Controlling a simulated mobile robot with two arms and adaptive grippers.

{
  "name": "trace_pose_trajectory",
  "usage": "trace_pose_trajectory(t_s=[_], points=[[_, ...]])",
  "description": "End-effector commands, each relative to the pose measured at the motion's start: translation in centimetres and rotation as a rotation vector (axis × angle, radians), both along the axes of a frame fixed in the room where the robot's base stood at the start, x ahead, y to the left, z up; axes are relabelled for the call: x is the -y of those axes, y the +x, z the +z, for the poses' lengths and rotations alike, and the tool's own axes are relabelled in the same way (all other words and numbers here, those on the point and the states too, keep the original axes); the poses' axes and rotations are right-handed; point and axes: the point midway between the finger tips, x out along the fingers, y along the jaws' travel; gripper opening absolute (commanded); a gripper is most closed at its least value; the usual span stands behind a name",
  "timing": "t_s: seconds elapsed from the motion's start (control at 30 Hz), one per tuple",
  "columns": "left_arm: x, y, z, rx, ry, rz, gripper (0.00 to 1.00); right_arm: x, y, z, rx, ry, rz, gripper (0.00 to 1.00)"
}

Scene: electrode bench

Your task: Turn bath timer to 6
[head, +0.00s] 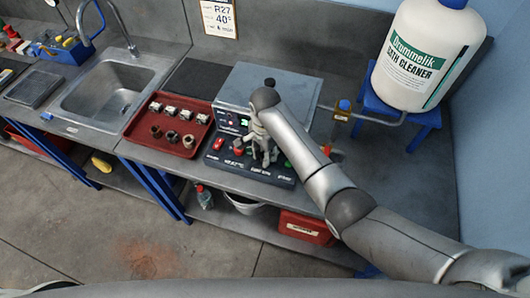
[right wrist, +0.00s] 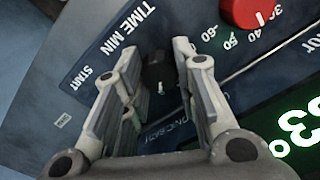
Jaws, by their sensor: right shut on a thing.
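The bath (head: 265,88) is a grey-lidded unit with a dark sloping control panel (head: 215,158) at the front of the bench. In the right wrist view, the black timer knob (right wrist: 154,72) stands by the words TIME MIN. A white mark on it points towards the bottom of the picture; the number there cannot be read. My right gripper (head: 262,143) is over the panel, and in the right wrist view its fingers (right wrist: 156,66) are shut on the knob from both sides. The fingers hide part of the dial scale. My left gripper is not in view.
A red knob (right wrist: 252,10) and a green lit display (right wrist: 300,128) are close to the fingers. A red tray (head: 170,147) with small parts is left of the bath. A white cleaner drum (head: 420,62) on a blue stand is at the right, with a sink (head: 107,90) further left.

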Motion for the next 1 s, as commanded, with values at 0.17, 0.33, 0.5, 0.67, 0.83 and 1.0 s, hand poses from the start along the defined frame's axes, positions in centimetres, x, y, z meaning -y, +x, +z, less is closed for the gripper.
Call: trace_pose_trajectory(t_s=[0.17, 0.33, 0.5, 0.67, 0.83, 1.0], points=[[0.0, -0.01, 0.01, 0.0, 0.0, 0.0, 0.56, -0.01, 0.11, 0.13, 0.004, 0.001, -0.007, 0.03], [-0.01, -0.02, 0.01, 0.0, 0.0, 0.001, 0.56, -0.01, 0.13, 0.14, 0.004, 0.001, -0.006, 0.03], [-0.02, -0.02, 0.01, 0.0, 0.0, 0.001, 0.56, 0.0, 0.12, 0.14, 0.004, 0.001, -0.006, 0.4], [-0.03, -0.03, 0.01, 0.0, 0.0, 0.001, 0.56, 0.0, 0.07, 0.08, 0.002, 0.001, -0.005, 0.5], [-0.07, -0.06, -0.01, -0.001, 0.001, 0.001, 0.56, 0.01, 0.05, 0.05, 0.001, 0.0, -0.005, 0.5], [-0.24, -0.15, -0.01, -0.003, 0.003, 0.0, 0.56, -0.04, 0.09, 0.87, 0.003, 0.001, -0.005, 0.5]])
